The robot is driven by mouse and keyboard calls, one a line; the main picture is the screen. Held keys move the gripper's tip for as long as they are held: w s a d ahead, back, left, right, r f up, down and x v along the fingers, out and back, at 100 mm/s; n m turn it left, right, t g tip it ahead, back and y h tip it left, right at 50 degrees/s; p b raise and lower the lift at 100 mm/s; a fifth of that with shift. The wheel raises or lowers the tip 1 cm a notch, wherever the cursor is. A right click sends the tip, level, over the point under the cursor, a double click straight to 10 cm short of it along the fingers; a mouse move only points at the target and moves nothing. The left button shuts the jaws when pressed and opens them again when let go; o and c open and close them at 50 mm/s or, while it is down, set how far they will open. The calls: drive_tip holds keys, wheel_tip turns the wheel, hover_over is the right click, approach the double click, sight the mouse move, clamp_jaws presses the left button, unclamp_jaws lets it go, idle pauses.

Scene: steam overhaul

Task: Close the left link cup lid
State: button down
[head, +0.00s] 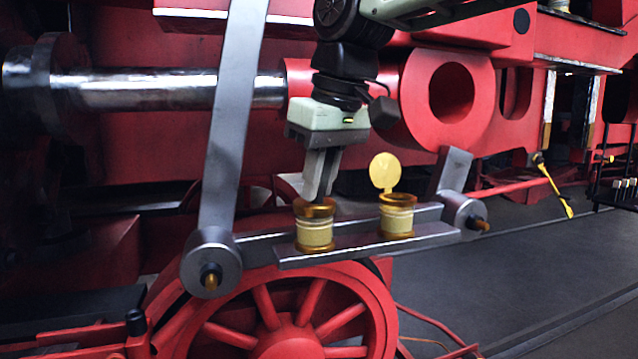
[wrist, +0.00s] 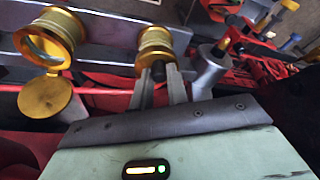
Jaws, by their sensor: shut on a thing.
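The left link cup (head: 314,230), a cream cylinder with brass rims, stands on the grey link bar (head: 350,242). My gripper (head: 318,194) points down at its top, the fingertips at the brass rim. In the wrist view the same cup (wrist: 154,42) is beyond my fingertips (wrist: 160,76). The fingers are shut on a small dark piece (wrist: 158,71) at the cup's mouth. What this piece is, and the state of this cup's lid, I cannot tell; the fingers cover the top.
The right cup (head: 397,218) has its round yellow lid (head: 384,172) standing open; that lid also shows in the wrist view (wrist: 45,97). A slanted grey rod (head: 232,110) rises left of the cups. A red wheel (head: 285,335) is below.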

drive_tip(key=c, duration=1.4)
unclamp_jaws()
drive_tip(key=shift+o, duration=0.2)
drive_tip(key=p+v, duration=0.1)
drive_tip(key=v, duration=1.6)
drive_tip(key=shift+r, duration=0.2)
drive_tip(key=shift+f, duration=0.1)
